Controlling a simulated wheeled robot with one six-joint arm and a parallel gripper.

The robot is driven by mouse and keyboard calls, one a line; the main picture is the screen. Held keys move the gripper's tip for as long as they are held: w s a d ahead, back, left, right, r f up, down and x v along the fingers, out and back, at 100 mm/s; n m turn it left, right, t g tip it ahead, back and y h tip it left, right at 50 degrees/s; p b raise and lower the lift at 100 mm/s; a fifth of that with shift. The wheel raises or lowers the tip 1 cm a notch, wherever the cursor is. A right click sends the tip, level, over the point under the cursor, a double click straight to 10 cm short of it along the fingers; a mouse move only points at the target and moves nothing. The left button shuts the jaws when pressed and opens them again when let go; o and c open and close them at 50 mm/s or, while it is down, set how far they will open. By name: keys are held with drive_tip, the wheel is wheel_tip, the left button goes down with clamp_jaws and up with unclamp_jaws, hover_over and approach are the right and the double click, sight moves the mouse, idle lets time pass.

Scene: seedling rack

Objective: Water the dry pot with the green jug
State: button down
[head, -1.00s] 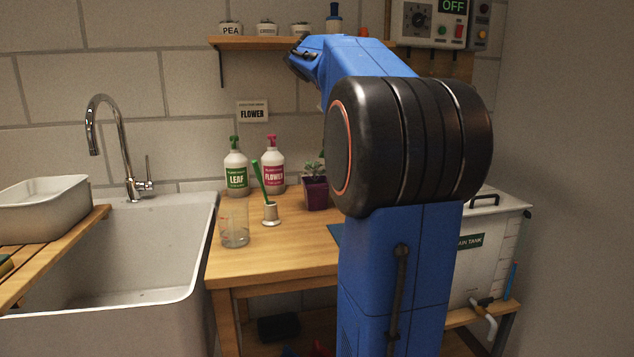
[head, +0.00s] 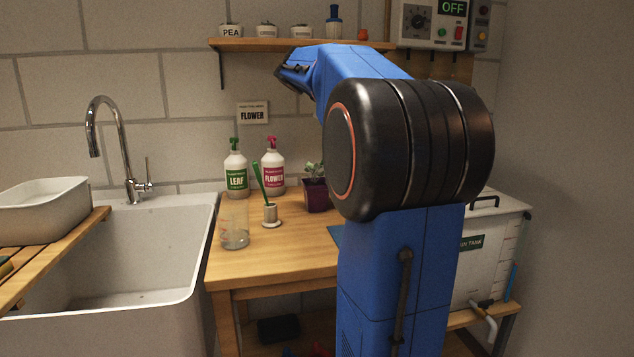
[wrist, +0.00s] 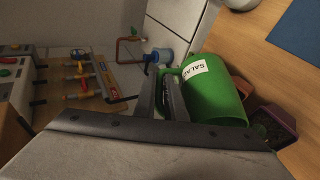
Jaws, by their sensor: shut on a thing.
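The green jug (wrist: 212,105) shows in the wrist view with a white label reading SALAD. My gripper (wrist: 168,98) is shut on the jug at its handle side. A purple pot (wrist: 282,116) with a plant is just beyond the jug, and part of a terracotta-coloured pot (wrist: 243,87) shows behind the jug's edge. The purple pot also stands on the bench in the head view (head: 317,197), partly hidden by my arm. In the head view my gripper and the jug are hidden behind my arm. I cannot tell which soil is dry.
On the wooden bench (head: 270,262) stand a clear beaker (head: 234,228), a metal cup (head: 271,214) with a green-handled tool, and LEAF (head: 236,176) and FLOWER (head: 274,172) spray bottles. A sink (head: 120,265) is left; a tank (head: 495,245) is right. A shelf (head: 280,44) hangs above.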

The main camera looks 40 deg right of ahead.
drive_tip(key=shift+s+d+b, duration=0.3)
drive_tip(key=shift+d+b, duration=0.05)
drive_tip(key=shift+b, duration=0.05)
idle(0.4)
drive_tip(key=shift+w+a+f+h+b, duration=0.2)
drive_tip(key=shift+h+b, duration=0.1)
drive_tip(key=shift+b, duration=0.4)
idle(1.4)
drive_tip(key=shift+s+d+r+m+t+y, duration=0.15)
drive_tip(key=shift+s+d+r+t+y, duration=0.1)
drive_tip(key=shift+s+d+y, duration=0.25)
drive_tip(key=shift+s+d+r+m+t+y, duration=0.2)
drive_tip(key=shift+s+d+y, duration=0.2)
drive_tip(key=shift+s+d, duration=0.15)
drive_tip(key=shift+s+d+f+t+y, duration=0.55)
drive_tip(key=shift+f+t+y, duration=0.1)
drive_tip(key=shift+y, duration=0.25)
drive_tip(key=shift+d+p, duration=0.1)
drive_tip(key=shift+p, duration=0.2)
drive_tip(key=s+d+f+m+t+y+p, duration=0.1)
drive_tip(key=s+d+f+t+y+p, duration=0.1)
drive_tip(key=f, duration=0.5)
drive_tip(key=shift+s+d+f+m+t+y+p, duration=0.3)
drive_tip(key=shift+s+d+t+y, duration=0.5)
drive_tip(key=shift+d+t+y, duration=0.8)
